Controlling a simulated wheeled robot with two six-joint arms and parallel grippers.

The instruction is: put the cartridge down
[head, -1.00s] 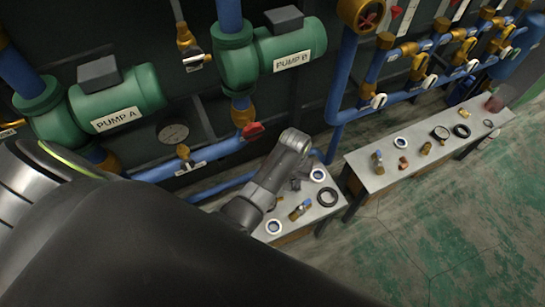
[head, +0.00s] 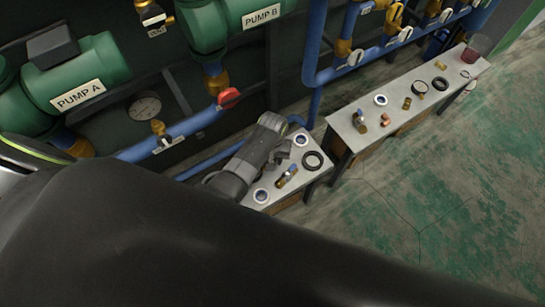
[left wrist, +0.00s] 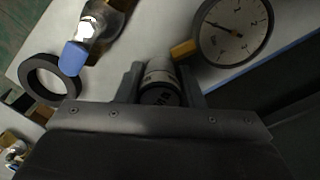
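In the left wrist view, the cartridge (left wrist: 160,84) is a short cylinder with a white band and a dark end with faint lettering. It sits between the two fingers of my left gripper (left wrist: 163,82), which look closed against its sides. The grey bench top lies just beyond it; I cannot tell whether the cartridge touches it. In the head view, my left gripper (head: 279,155) is low over the left bench (head: 288,200), and the cartridge cannot be made out there. My right gripper is not in view.
Near the cartridge are a round gauge (left wrist: 232,30), a blue-handled brass valve (left wrist: 95,28) and a black ring (left wrist: 45,79). The right bench (head: 350,133) holds several fittings and a reddish container (head: 476,50). Pipes and pumps stand behind.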

